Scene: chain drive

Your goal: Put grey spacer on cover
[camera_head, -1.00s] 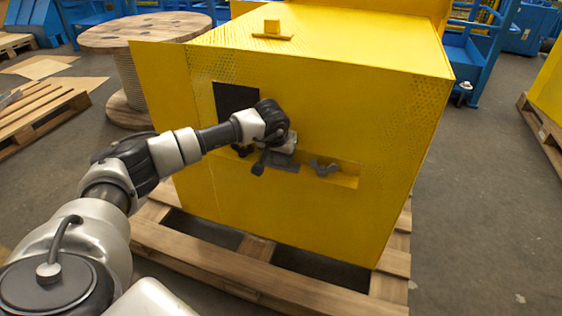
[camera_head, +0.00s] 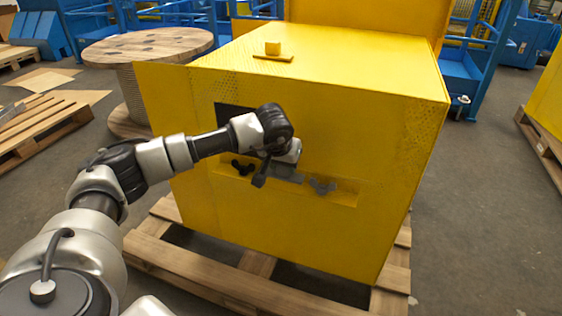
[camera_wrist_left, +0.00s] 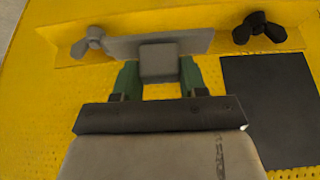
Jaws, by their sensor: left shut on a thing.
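The grey spacer (camera_head: 287,173) is a flat plate with a square block on it, seen end-on in the left wrist view (camera_wrist_left: 158,62). My left gripper (camera_wrist_left: 159,76) is shut on that block with its green fingers, one on each side. In the head view my left gripper (camera_head: 284,160) is at the front of the yellow box, and the spacer is in front of or just above the narrow yellow ledge. I cannot tell if they touch. A small yellow plate with a knob (camera_head: 273,53), possibly the cover, lies on the box top. My right gripper is not in view.
The ledge (camera_head: 343,197) holds a black wing nut (camera_head: 242,167) left of the spacer and a grey wing nut (camera_head: 322,186) right of it. A dark rectangle (camera_wrist_left: 268,105) is on the box front. The yellow box (camera_head: 330,130) stands on a wooden pallet (camera_head: 230,285).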

